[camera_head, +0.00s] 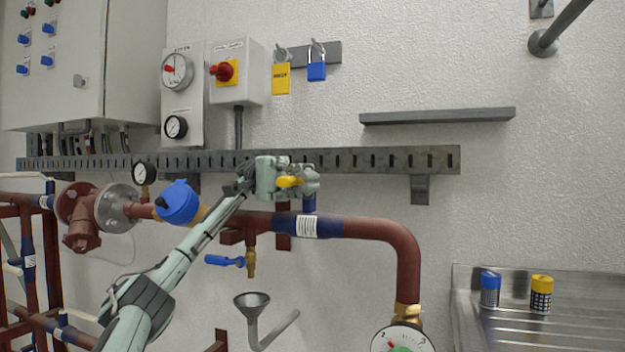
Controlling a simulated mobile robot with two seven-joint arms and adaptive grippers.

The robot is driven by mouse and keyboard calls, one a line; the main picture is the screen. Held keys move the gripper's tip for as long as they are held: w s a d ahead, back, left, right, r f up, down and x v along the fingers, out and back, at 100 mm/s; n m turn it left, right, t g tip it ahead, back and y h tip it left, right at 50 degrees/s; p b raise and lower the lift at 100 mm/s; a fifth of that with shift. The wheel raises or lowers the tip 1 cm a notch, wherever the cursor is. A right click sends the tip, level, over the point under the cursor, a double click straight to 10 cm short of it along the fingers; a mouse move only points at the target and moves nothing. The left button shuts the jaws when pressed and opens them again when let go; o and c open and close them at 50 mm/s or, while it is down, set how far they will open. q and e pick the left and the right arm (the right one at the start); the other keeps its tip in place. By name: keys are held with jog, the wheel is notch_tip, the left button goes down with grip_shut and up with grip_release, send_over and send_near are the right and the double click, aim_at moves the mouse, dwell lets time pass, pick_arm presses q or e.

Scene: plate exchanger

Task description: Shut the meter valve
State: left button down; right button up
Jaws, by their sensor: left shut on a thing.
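My left gripper (304,181) is in front of the slotted rail, above the red pipe. It is shut on a yellow handle (289,182), part of which shows between the fingers. The gripper hides the rest of the handle and most of the valve body, so I cannot tell the handle's angle. A short blue stub (309,203) shows just below the fingers, above the pipe. The blue meter (178,203) sits on the pipe to the left, partly beside my left arm. A small brass valve with a blue lever (225,261) hangs below the pipe. My right gripper is not in view.
The red pipe (408,262) bends down at the right to a round dial (402,339). A funnel (252,304) stands below the pipe. A metal drainboard (590,327) holds a blue and a yellow canister. The wall at the right is mostly clear below the shelf (437,116).

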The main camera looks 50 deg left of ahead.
pick_arm(q)
jog(key=c, duration=1.5)
grip_release()
